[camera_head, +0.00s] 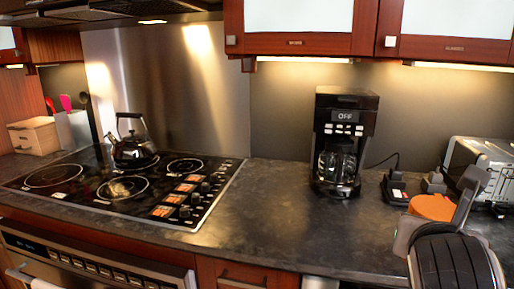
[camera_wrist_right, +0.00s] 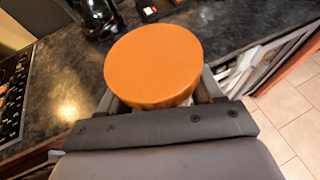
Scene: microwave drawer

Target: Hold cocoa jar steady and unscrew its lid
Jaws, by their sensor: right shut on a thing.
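The cocoa jar shows mainly as its round orange lid (camera_head: 432,207), at the right end of the counter in the head view. The lid (camera_wrist_right: 153,64) fills the upper middle of the right wrist view, with the jar body almost wholly hidden beneath it. My right gripper (camera_head: 438,214) comes in from the lower right and is shut on the jar, with a finger on each side just under the lid's edge in the wrist view. The exact contact is hidden. The lid sits on the jar. My left gripper is not in view.
A black coffee maker (camera_head: 344,140) stands behind and left of the jar. A toaster (camera_head: 482,160) is at the far right, with small dark devices (camera_head: 395,188) nearby. A kettle (camera_head: 132,148) stands on the cooktop (camera_head: 120,190). The counter (camera_head: 290,215) between is clear.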

